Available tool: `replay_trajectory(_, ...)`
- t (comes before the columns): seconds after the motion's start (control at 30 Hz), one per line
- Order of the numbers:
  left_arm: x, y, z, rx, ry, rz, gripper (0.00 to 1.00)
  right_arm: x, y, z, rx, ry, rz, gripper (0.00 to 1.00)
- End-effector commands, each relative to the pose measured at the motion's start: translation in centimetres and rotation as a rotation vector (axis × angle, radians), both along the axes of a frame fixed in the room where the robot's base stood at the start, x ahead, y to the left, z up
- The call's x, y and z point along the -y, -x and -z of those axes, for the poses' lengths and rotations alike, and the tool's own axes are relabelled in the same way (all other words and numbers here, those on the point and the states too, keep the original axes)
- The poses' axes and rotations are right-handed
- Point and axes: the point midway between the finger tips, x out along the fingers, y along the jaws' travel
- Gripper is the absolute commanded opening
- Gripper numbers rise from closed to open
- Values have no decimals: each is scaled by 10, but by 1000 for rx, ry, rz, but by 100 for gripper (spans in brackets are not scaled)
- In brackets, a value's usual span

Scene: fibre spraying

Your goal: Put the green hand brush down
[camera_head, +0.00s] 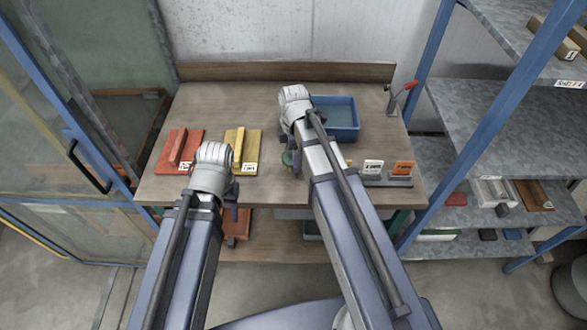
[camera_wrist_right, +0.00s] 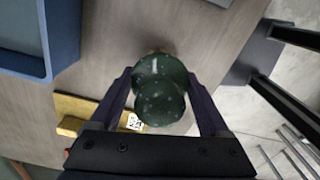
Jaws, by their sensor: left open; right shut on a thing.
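The green hand brush (camera_wrist_right: 160,92) is between the fingers of my right gripper (camera_wrist_right: 160,78), which is shut on it. In the wrist view it shows as a rounded dark green shape with pale specks, over the wooden table. In the head view only a small green part of the brush (camera_head: 288,158) shows beside my right arm, near the table's middle. The arm hides most of it, and I cannot tell whether it touches the table. My left gripper (camera_head: 232,212) is open at the table's front edge, partly hidden by its own wrist.
A red float (camera_head: 172,160) and a yellow float (camera_head: 249,142) lie on the table's left half. A blue tray (camera_head: 347,137) stands at the back right. Labelled stands (camera_head: 388,181) sit front right, and a red-handled tool (camera_head: 400,92) at the right edge. Blue-framed shelving (camera_head: 485,125) is further right.

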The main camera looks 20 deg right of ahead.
Motion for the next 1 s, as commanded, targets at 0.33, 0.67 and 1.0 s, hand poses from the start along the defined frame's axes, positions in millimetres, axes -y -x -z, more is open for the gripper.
replay_trajectory(0.33,0,0,26,0,0,0,50,0,0,26,0,0,0,35)
replay_trajectory(0.67,0,0,36,0,0,0,50,0,0,36,0,0,0,35)
replay_trajectory(1.0,0,0,39,0,0,0,50,0,0,39,0,0,0,91)
